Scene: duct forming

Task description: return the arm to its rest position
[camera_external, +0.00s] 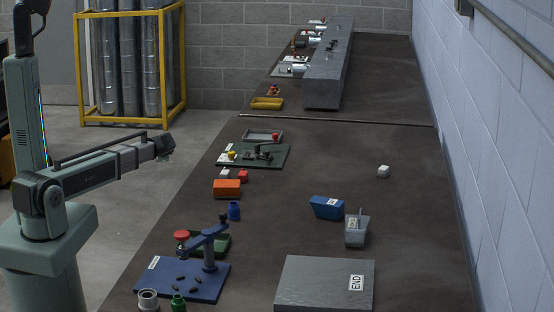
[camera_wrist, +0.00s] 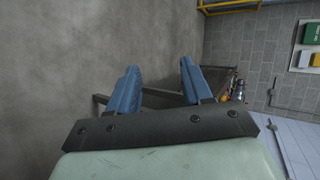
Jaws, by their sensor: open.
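My gripper (camera_wrist: 159,66) shows in the wrist view with its two blue fingers spread well apart. Nothing is held between them. Behind the fingers there are grey floor and part of a dark frame or bench. In the external view my arm stands at the left, beside the long dark workbench (camera_external: 300,225). One link reaches right toward the bench, and another rises out of the top of the picture. The gripper fingers cannot be made out clearly in that view.
A blue fixture plate (camera_external: 205,292), an orange block (camera_external: 227,189), a blue bin (camera_external: 327,207), a grey bin (camera_external: 357,231) and a grey slab (camera_external: 312,284) stand on the bench. A yellow rack (camera_external: 180,60) holds metal tubes behind. The floor between rack and bench is clear.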

